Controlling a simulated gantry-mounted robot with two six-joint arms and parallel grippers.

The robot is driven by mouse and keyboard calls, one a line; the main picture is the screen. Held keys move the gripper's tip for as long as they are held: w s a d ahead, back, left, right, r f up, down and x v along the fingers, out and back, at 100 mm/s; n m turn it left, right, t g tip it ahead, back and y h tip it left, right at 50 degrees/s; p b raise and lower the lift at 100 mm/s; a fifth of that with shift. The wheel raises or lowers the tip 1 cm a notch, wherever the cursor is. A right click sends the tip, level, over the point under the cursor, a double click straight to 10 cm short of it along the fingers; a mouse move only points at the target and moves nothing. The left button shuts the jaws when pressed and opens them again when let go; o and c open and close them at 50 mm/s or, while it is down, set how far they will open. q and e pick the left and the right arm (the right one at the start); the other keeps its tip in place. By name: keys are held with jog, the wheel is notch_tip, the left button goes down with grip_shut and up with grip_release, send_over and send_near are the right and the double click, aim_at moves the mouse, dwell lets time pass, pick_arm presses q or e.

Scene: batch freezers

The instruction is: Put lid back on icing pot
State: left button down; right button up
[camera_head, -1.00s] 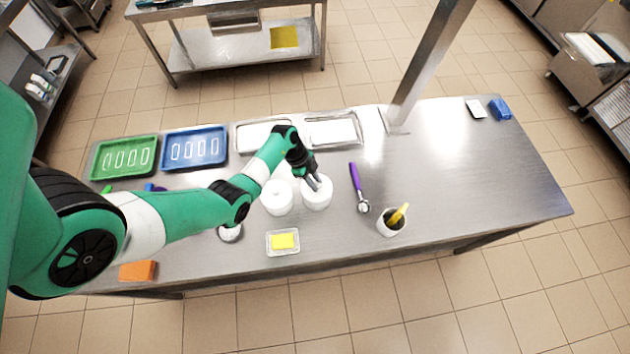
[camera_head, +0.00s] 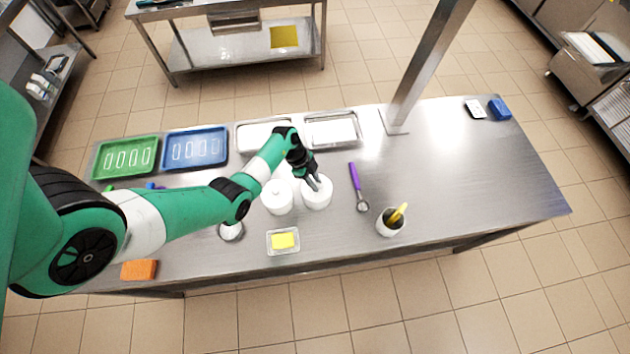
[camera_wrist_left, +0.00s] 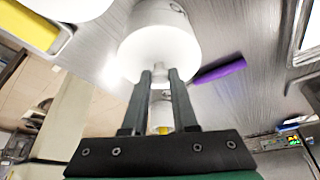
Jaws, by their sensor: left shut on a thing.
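Two white pots stand side by side near the middle of the steel table. The left pot (camera_head: 277,199) has a knobbed white lid on top. My left gripper (camera_head: 315,184) is over the right pot (camera_head: 318,200), pointing down at its top. In the left wrist view the gripper (camera_wrist_left: 161,76) is shut at the centre of a white round lid (camera_wrist_left: 150,50), its knob hidden between the fingertips. The lid lies at the mouth of the white pot (camera_wrist_left: 172,14); whether it is fully seated I cannot tell. My right gripper is not in view.
A purple-handled scoop (camera_head: 356,183) lies right of the pots. A white cup (camera_head: 391,224) with a yellow tool stands further right. A small tray (camera_head: 270,251) with a yellow block is in front. Green (camera_head: 98,172) and blue trays (camera_head: 168,164) lie at the back left. The table's right side is mostly clear.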

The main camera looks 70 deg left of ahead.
pick_arm(q)
jog(key=shift+c, duration=0.6)
grip_release()
notch_tip(320, 180, up, 7)
jog(key=p, duration=0.8)
dwell(0.4)
grip_shut()
dwell(0.4)
dwell(0.8)
jog(key=shift+f, duration=0.2)
